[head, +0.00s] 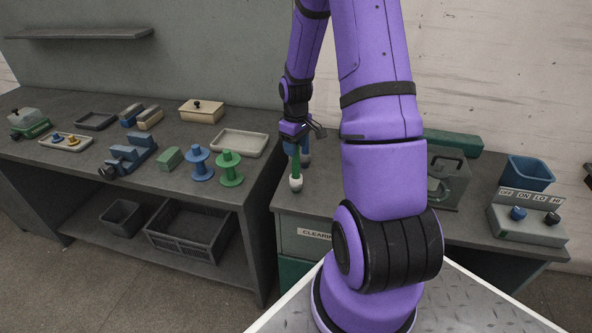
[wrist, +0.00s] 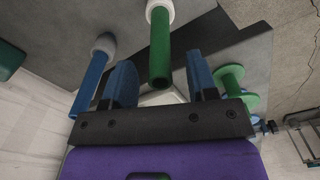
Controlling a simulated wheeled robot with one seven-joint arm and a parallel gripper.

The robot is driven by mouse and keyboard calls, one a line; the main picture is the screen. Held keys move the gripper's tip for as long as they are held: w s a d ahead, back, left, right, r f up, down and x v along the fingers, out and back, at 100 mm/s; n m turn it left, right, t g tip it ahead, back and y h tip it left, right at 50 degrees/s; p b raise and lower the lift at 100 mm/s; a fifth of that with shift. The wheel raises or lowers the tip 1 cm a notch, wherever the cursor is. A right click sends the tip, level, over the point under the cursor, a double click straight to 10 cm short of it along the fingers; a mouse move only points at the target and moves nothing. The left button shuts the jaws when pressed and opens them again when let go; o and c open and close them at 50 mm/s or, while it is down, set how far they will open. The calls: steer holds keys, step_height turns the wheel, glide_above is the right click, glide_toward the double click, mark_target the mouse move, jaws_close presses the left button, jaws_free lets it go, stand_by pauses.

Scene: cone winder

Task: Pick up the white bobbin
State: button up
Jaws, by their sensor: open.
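No plainly white bobbin shows in either view. In the head view, a green upright handle (head: 296,165) with a white rounded base (head: 296,184) stands near the left end of the right bench. In the wrist view, the green handle (wrist: 160,50) rises close in front of the fingers, its white end (wrist: 159,10) at the top edge. My gripper (wrist: 161,85) is open, its two blue fingers apart; in the head view it (head: 303,133) is above and behind the handle. A pale shape partly hidden between the fingers cannot be identified.
A blue handle (wrist: 93,78) with a pale end is left of the fingers. A blue bobbin (head: 200,165) and a green bobbin (head: 229,170) stand on the left bench by a pale tray (head: 239,142). A blue bin (head: 528,173) and control box (head: 527,220) are at right.

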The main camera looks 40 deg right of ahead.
steer(key=shift+f, duration=1)
steer(key=c, duration=0.9)
steer(key=shift+r, duration=0.1)
